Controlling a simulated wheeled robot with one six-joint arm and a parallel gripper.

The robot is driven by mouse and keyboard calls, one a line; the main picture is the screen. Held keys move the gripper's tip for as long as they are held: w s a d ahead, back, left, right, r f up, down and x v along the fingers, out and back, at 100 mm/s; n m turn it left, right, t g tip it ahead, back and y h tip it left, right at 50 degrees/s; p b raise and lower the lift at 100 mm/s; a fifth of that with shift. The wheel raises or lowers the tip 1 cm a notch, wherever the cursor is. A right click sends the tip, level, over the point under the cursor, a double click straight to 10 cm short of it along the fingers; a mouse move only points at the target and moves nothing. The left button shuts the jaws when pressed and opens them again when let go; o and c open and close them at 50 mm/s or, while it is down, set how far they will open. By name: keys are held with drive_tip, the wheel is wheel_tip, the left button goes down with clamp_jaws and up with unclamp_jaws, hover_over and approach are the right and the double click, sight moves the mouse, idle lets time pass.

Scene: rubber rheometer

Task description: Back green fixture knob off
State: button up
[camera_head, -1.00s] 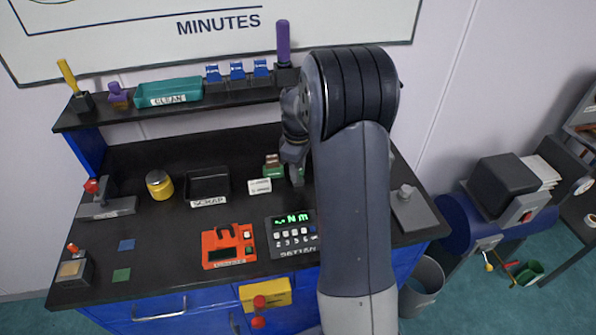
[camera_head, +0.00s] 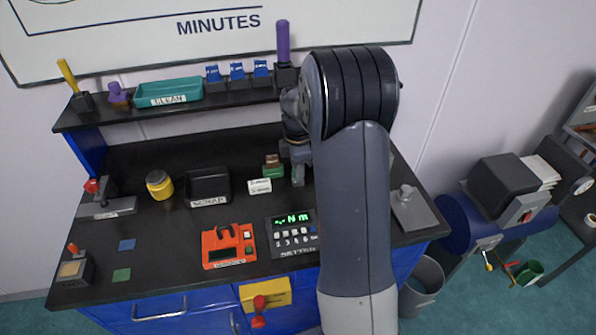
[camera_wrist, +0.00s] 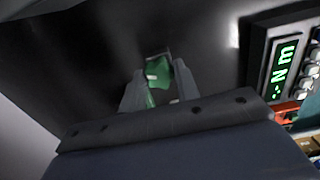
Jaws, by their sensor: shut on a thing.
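The green fixture (camera_head: 272,172) with a brown top stands on the black bench, left of my gripper (camera_head: 299,180). In the wrist view a green knob (camera_wrist: 158,75) with a small pale mark sits between the two grey fingers of my gripper (camera_wrist: 160,92). The fingers are shut on the knob from both sides. My arm and the gripper hide part of the fixture in the head view.
The torque display box (camera_head: 291,234) and a red device (camera_head: 228,246) stand nearer the front edge. A black scrap tray (camera_head: 208,186) is to the left.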

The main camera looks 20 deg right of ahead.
drive_tip(key=shift+n, duration=0.9)
drive_tip(key=shift+n, duration=0.3)
drive_tip(key=n, duration=0.4)
drive_tip(key=o, duration=0.9)
drive_tip(key=shift+c, duration=0.2)
